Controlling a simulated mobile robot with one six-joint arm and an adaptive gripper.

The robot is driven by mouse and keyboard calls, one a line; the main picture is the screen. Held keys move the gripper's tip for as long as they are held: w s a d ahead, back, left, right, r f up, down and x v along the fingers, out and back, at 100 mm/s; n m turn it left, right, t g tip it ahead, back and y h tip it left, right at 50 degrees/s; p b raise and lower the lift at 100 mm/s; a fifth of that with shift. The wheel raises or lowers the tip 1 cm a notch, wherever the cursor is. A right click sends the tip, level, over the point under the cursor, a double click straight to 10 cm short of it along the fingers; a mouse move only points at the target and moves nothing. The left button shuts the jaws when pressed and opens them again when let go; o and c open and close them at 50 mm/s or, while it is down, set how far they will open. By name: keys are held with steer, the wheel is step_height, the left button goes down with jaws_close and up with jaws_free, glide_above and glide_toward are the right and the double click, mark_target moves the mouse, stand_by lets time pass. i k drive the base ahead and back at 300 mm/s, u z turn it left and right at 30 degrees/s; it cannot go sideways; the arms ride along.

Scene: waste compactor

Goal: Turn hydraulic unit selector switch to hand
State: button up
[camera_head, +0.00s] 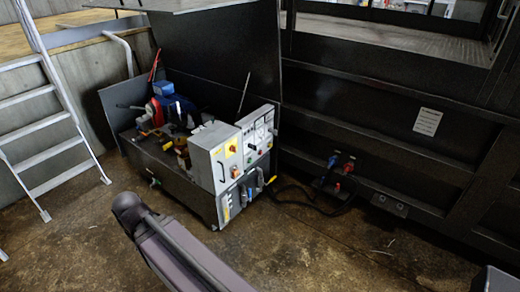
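The hydraulic unit (175,185) stands on the floor left of the middle, with a dark base. At its right end is a light grey control box (205,165) with a yellow plate (231,147) and an orange-red knob (235,171). Behind it is a grey control panel (256,134) with several small controls. Which control is the selector switch, and its position, are too small to tell. A grey arm link of mine (180,250) reaches up from the bottom edge, in front of and apart from the unit. My gripper's fingers are not visible.
A grey ladder (45,155) stands at the left by a concrete wall. A large dark metal compactor wall (380,120) fills the right side, with hose couplings (335,180) low on it. Hoses lie on the floor. The brown floor (320,250) in front is mostly clear.

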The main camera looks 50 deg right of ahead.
mark_target(250, 145)
steer(key=z, duration=1.45)
steer(key=k, duration=0.9)
steer(key=i, duration=0.8)
